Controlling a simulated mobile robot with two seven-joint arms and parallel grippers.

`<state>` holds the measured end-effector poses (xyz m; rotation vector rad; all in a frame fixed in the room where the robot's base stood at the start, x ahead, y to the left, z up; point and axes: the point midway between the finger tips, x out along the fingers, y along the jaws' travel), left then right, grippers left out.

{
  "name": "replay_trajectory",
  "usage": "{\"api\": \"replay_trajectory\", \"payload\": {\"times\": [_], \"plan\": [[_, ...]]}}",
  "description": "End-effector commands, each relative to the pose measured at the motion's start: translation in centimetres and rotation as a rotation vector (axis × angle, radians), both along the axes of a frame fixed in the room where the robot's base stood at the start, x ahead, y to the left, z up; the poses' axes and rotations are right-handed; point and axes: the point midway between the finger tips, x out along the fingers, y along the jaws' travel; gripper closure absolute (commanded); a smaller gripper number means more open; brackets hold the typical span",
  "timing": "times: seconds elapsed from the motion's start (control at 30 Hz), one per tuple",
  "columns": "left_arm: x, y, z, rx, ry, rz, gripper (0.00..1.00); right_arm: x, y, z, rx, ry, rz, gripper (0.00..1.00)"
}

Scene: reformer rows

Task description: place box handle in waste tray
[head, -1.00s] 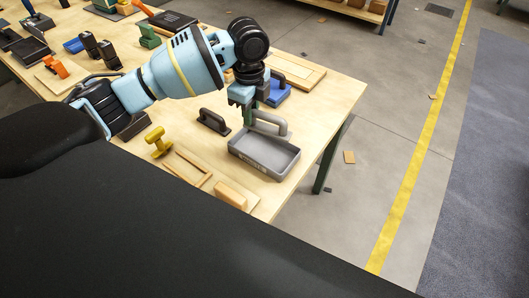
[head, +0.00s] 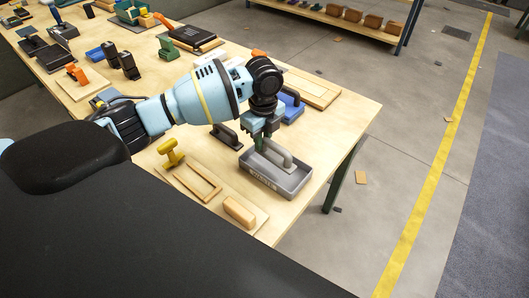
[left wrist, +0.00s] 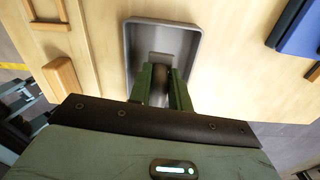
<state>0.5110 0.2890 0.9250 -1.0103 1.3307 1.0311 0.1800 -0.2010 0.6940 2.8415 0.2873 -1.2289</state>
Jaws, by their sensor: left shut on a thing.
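A shallow grey waste tray (head: 290,185) lies on the table near its right edge; it also shows in the left wrist view (left wrist: 163,35). My left gripper (head: 262,142) points down over the tray and is shut on a grey box handle (head: 280,155). The handle is upright, low over or inside the tray; I cannot tell whether it touches the floor. In the left wrist view, the green fingers (left wrist: 160,90) stand on either side of the handle (left wrist: 160,72), hiding most of it. My right gripper is not in view.
A black handle (head: 225,137), a yellow part (head: 172,154), a wooden frame (head: 206,183) and a wooden block (head: 239,212) lie left of the tray. A blue bin (head: 291,106) and a wooden panel (head: 312,90) are behind it. The table edge is close on the right.

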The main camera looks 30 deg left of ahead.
Motion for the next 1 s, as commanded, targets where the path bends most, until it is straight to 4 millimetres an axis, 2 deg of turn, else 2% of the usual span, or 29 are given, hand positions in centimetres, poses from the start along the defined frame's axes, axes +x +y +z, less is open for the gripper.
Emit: {"api": "replay_trajectory", "payload": {"times": [0.17,0.4,0.5,0.97,1.0], "plan": [[0.0,0.0,-0.4,0.0,0.0,0.0,1.0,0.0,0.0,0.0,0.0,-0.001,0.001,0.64],[0.0,0.0,-4.0,0.001,0.003,0.001,1.0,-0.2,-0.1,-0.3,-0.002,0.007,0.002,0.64],[0.0,0.0,-4.8,0.001,0.001,0.0,1.0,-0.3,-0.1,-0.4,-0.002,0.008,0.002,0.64],[0.0,0.0,-5.4,0.001,-0.001,0.0,1.0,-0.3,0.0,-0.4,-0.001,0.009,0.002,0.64],[0.0,0.0,-5.3,0.0,-0.002,0.0,0.75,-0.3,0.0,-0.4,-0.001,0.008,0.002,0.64]]}}
